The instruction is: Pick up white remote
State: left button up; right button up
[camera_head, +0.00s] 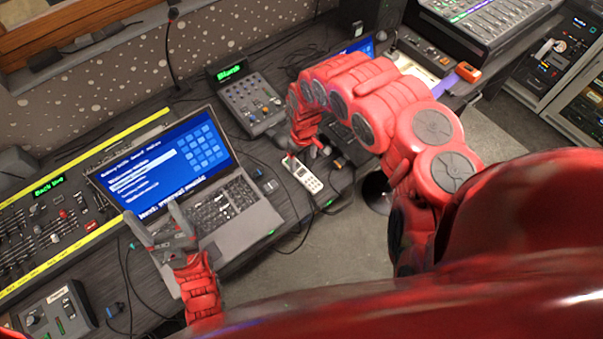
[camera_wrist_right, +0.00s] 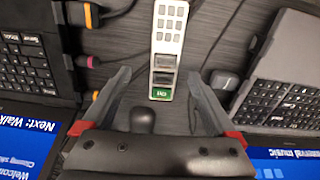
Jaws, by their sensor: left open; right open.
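The white remote (camera_head: 303,174) lies on the dark desk to the right of the open laptop in the head view. In the right wrist view the white remote (camera_wrist_right: 166,45) has a grid of grey buttons, dark parts and a green end, and it lies ahead between the two fingers. My right gripper (camera_wrist_right: 162,85) is open, with a finger on either side of the remote's near end and no visible contact. In the head view my right gripper (camera_head: 306,150) is just beyond the remote. My left gripper (camera_head: 173,230) is open and empty in front of the laptop's left part.
The open laptop (camera_head: 235,205) stands left of the remote, and a second laptop (camera_wrist_right: 30,75) is on the other side. A small mixer (camera_head: 250,100) sits behind. Cables and small plugs lie around the remote. The desk edge is close in front.

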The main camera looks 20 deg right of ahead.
aim_at(301, 171)
jog(key=f, duration=0.1)
jog(key=f+p, duration=0.1)
jog(key=a+f, duration=0.1)
jog(key=f, duration=0.1)
jog(key=shift+s, duration=0.25)
jog(key=shift+d+f+p, duration=0.2)
jog(key=shift+f+p, duration=0.1)
jog(key=shift+f, duration=0.25)
grip_shut()
jog(key=shift+w+r, duration=0.1)
jog(key=shift+r, duration=0.05)
